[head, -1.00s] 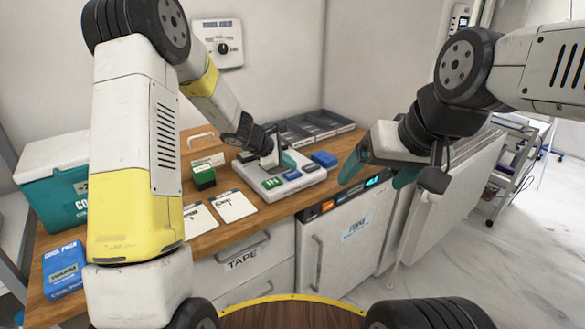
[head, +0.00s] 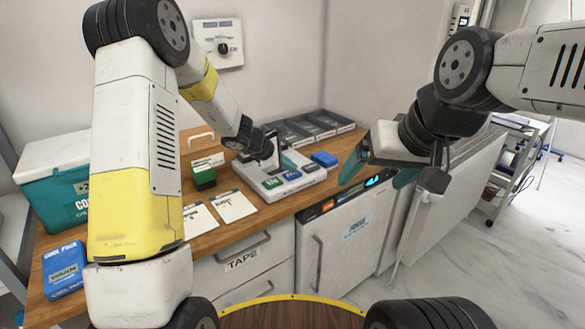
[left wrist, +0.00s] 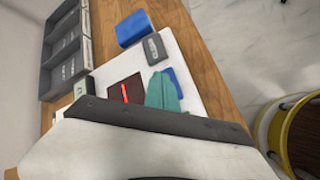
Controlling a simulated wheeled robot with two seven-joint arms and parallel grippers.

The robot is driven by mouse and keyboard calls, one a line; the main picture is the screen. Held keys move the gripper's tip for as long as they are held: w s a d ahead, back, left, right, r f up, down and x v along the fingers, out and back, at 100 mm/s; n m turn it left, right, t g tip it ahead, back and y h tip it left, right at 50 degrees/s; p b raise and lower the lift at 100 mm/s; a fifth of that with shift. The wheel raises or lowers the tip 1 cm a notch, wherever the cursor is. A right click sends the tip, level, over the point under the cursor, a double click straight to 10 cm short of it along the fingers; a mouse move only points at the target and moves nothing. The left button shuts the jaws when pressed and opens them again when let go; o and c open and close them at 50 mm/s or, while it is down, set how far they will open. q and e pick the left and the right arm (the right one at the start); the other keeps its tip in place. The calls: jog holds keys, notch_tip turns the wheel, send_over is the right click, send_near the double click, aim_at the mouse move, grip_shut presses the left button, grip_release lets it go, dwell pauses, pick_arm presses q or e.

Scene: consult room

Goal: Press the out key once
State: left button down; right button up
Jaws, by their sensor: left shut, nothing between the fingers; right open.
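A white key panel (head: 262,190) lies on the wooden counter. Along its front are a green key (head: 272,183), a blue key (head: 292,175) and a grey key (head: 311,168). Their lettering is too small to read surely, so I cannot tell which is the out key. My left gripper (head: 286,162) is shut and empty over the panel. In the left wrist view its teal fingertips (left wrist: 164,92) are beside the blue key (left wrist: 174,82), near the grey key (left wrist: 154,48); contact cannot be told. My right gripper (head: 366,174) is open and empty, in front of the counter's right part.
A blue block (head: 325,159) sits right of the panel, with grey trays (head: 318,124) behind. A green box (head: 203,176) and paper cards (head: 234,206) are to the left. A teal cooler (head: 55,200) and blue cool pack box (head: 64,270) stand at far left.

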aim_at(290, 175)
pick_arm(q)
jog(key=shift+f, duration=0.45)
dwell(0.3)
jog(key=shift+r, duration=0.95)
jog(key=shift+r, duration=2.5)
